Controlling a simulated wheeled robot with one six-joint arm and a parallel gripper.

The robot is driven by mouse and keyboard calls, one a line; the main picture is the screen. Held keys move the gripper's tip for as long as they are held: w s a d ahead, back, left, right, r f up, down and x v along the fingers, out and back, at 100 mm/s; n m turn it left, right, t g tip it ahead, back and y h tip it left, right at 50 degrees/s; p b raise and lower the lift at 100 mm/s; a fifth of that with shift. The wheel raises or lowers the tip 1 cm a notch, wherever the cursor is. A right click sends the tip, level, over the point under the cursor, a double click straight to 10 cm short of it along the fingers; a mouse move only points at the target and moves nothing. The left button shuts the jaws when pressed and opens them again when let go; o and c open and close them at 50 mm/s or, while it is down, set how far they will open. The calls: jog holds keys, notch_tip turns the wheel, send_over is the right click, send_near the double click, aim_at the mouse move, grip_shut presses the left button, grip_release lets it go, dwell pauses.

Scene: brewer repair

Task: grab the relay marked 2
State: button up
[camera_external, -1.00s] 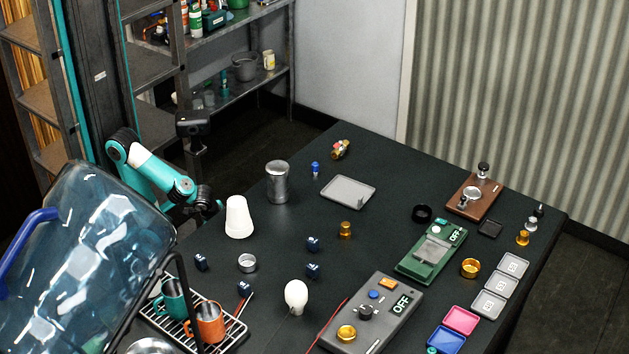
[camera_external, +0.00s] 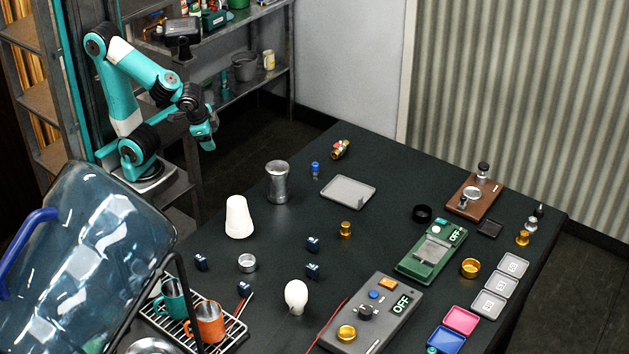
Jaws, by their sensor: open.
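Several small dark blue cubes, which look like the relays, lie on the dark table. One relay (camera_external: 312,244) is near the middle, another relay (camera_external: 313,270) is just in front of it, and one (camera_external: 201,262) lies left of the small metal ring. Another (camera_external: 244,288) is beside the drip rack. They bear pale marks too small to read, so I cannot tell which is marked 2. My gripper (camera_external: 206,145) is open and empty, in the air beyond the table's back left edge, fingers pointing down, well away from all the cubes.
A white cone (camera_external: 239,218) and a metal canister (camera_external: 277,183) stand between my gripper and the cubes. A light bulb (camera_external: 296,296), grey control box (camera_external: 372,318) and rack with mugs (camera_external: 206,322) are nearby. A large blue bottle (camera_external: 85,260) fills the left foreground.

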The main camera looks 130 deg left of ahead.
notch_tip(320, 180, up, 11)
jog(key=w+d+p, duration=0.1)
jog(key=w+p, duration=0.2)
jog(key=p, duration=0.5)
jog(key=n+h+b, duration=0.4)
jog(key=n+b, duration=0.1)
jog(key=n, duration=0.4)
send_over(199, 257)
notch_tip(199, 257, down, 11)
jog(key=shift+n, duration=0.3)
notch_tip(199, 257, down, 11)
jog(key=shift+p, duration=0.85)
jog(key=shift+f+p, duration=0.85)
jog(key=shift+f, duration=1.8)
jog(key=c, duration=1)
jog(key=shift+r, duration=0.1)
